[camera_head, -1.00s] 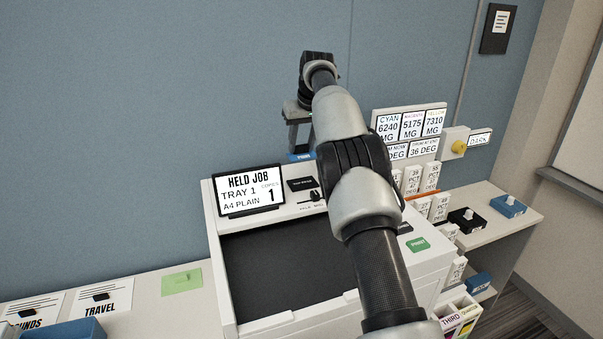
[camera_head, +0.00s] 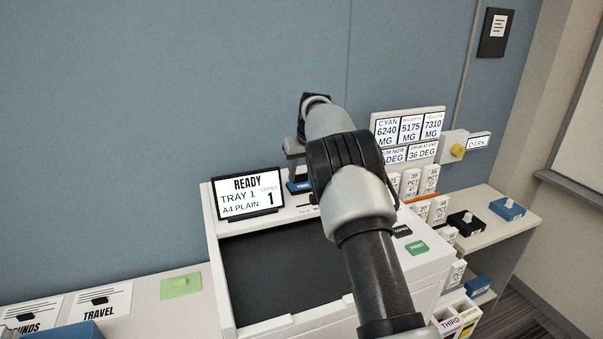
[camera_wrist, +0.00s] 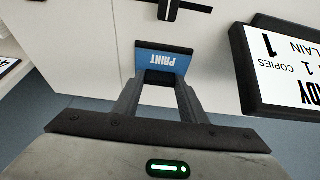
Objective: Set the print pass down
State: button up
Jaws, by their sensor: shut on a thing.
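The print pass is a blue card with a black edge and "PRINT" on it. In the wrist view the pass (camera_wrist: 163,60) sits between the fingertips of my gripper (camera_wrist: 160,82), which is shut on it. In the head view the pass (camera_head: 299,187) shows as a small blue patch below my gripper (camera_head: 296,170), at the back of the white printer (camera_head: 330,310), right of its screen. The screen (camera_head: 247,195) reads "READY, TRAY 1, A4 PLAIN, copies 1". Whether the pass touches the printer top, I cannot tell. My arm hides part of the printer's top panel.
A green pad (camera_head: 181,285) lies on the counter left of the printer, beside a "TRAVEL" sheet (camera_head: 100,304). A blue tray (camera_head: 75,333) is at bottom left. Black (camera_head: 465,222) and blue (camera_head: 507,209) blocks stand on the right shelf. Readout panels (camera_head: 408,128) stand behind the printer.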

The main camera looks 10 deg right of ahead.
jog(key=shift+f, duration=0.2)
jog(key=o, duration=1)
jog(key=shift+r, duration=0.1)
